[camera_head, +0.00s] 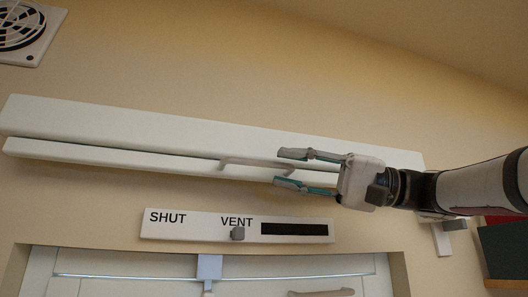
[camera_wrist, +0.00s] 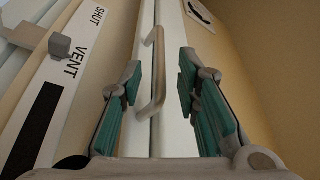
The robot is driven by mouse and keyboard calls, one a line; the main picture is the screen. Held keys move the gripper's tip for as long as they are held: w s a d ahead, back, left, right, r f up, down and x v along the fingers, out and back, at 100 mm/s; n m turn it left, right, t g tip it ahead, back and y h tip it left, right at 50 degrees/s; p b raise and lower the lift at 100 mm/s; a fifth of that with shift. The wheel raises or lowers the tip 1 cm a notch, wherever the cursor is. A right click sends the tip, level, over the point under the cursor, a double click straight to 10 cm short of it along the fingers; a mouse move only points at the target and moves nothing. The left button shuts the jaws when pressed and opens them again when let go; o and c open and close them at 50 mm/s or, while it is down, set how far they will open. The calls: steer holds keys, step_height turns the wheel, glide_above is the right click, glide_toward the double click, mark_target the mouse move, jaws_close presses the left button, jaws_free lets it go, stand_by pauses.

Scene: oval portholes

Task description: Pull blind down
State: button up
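The blind is rolled up at a long white housing (camera_head: 150,123) across the wall in the head view. A white bottom bar (camera_head: 100,159) lies just below the housing and carries a thin pale handle (camera_head: 245,163). My gripper (camera_head: 283,169) is open at the right end of this handle, one finger above it and one below. In the wrist view the handle (camera_wrist: 158,75) stands between the two open fingers (camera_wrist: 160,82), with a gap on each side. I cannot tell whether the fingertips reach past the handle in depth.
A plate with SHUT and VENT lettering (camera_head: 183,226) and a grey slider knob (camera_head: 238,234) sits below the bar. A white window frame (camera_head: 110,285) is under it. A fan vent (camera_head: 25,30) is at upper left, and a dark green object (camera_head: 505,250) at right.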

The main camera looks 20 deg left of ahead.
mark_target(274, 167)
steer(key=shift+p+x, duration=0.5)
steer(key=shift+x, duration=1.8)
jaws_close()
